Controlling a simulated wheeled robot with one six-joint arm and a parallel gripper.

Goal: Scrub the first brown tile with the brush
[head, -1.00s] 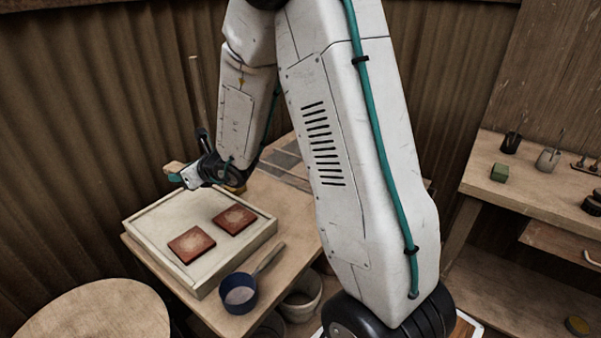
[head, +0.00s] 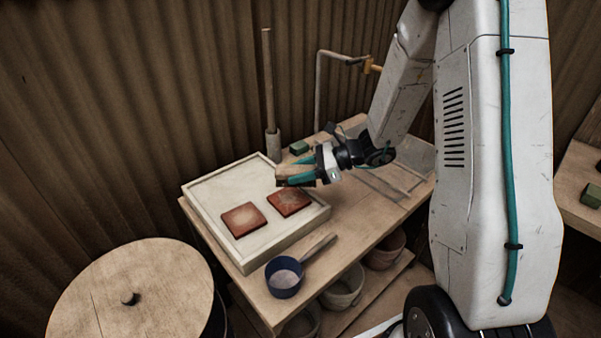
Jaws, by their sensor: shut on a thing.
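Two reddish-brown tiles with pale, dusty middles lie flat on a shallow cream tray (head: 222,188) on the workbench. One tile (head: 243,219) is nearer the front left, the other tile (head: 289,202) is to its right and further back. My gripper (head: 304,171), with teal fingers, is shut on a brush with a wooden block (head: 294,180). The brush is by the tray's back-right edge, just behind the right tile in the picture. It looks raised above the tile; I cannot tell whether it touches anything. The bristles are hard to make out.
A dark blue pan (head: 285,277) with a handle sits at the bench's front edge. A green block (head: 299,147) and an upright pole (head: 269,90) stand behind the tray. A tap pipe (head: 318,90) rises at the back. A round lidded barrel (head: 130,290) stands front left.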

